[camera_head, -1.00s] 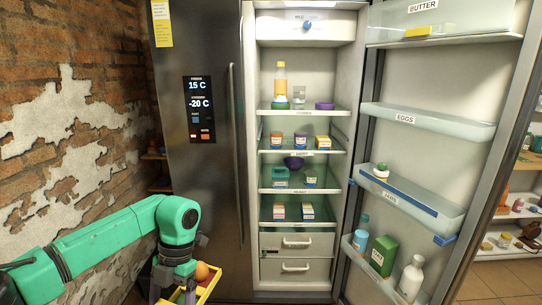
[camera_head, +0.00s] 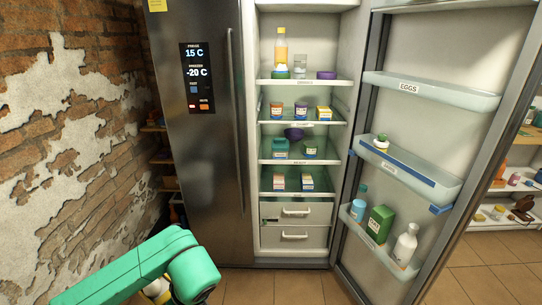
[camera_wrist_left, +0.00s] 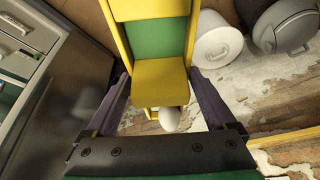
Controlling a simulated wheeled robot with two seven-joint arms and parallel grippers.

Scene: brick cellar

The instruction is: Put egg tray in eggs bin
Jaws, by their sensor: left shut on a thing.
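The egg tray (camera_wrist_left: 162,82) is yellow and green and fills the middle of the left wrist view. My left gripper (camera_wrist_left: 158,74) is shut on it, one dark finger on each side. A pale egg (camera_wrist_left: 169,119) shows just below the yellow part. In the head view my left arm comes in at the bottom left, and its forearm hides nearly all of the tray and gripper. The eggs bin (camera_head: 470,98) is a translucent shelf labelled EGGS on the open fridge door, well up and right of my arm. It looks empty. My right gripper is not in view.
The fridge (camera_head: 210,150) stands open. Its shelves hold jars and boxes. The door bin below the eggs bin (camera_head: 420,180) holds a small green-and-white item; the lowest bin (camera_head: 350,235) holds bottles and a green carton. A brick wall (camera_head: 60,130) is at left.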

